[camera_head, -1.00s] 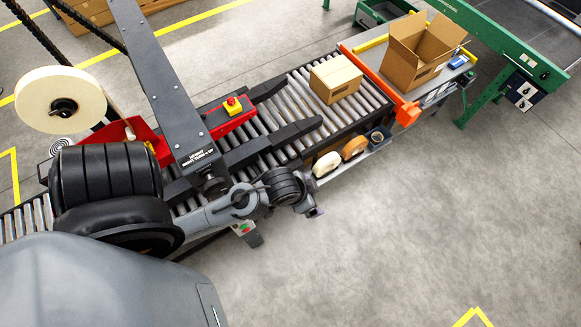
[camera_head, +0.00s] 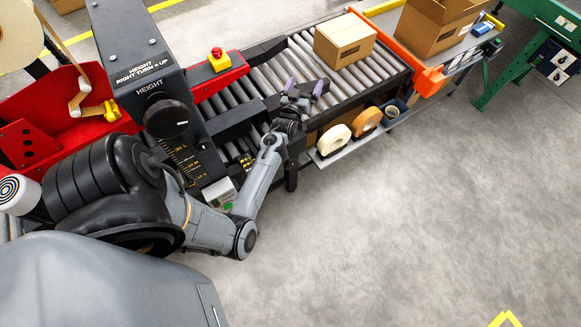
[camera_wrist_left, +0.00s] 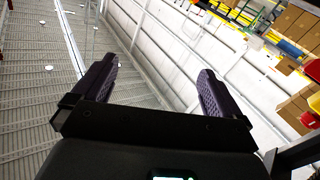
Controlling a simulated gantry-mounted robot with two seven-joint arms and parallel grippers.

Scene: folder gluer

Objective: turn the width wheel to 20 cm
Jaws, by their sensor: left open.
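I cannot make out the width wheel in either view. A black round knob (camera_head: 167,119) labelled HEIGHT sits on the grey machine column (camera_head: 140,62), above a scale with yellow marks (camera_head: 182,158). My left gripper (camera_head: 305,87) is at the conveyor's near edge, right of the column and apart from the knob. Its purple fingers are spread and empty; they also show in the left wrist view (camera_wrist_left: 157,70), facing the far wall and ceiling. My right gripper is not in view.
A closed carton (camera_head: 344,40) lies on the roller conveyor (camera_head: 298,62) beyond my left gripper. A red box with an emergency button (camera_head: 218,60) is beside the column. Tape rolls (camera_head: 335,138) sit on a low shelf. The floor at right is clear.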

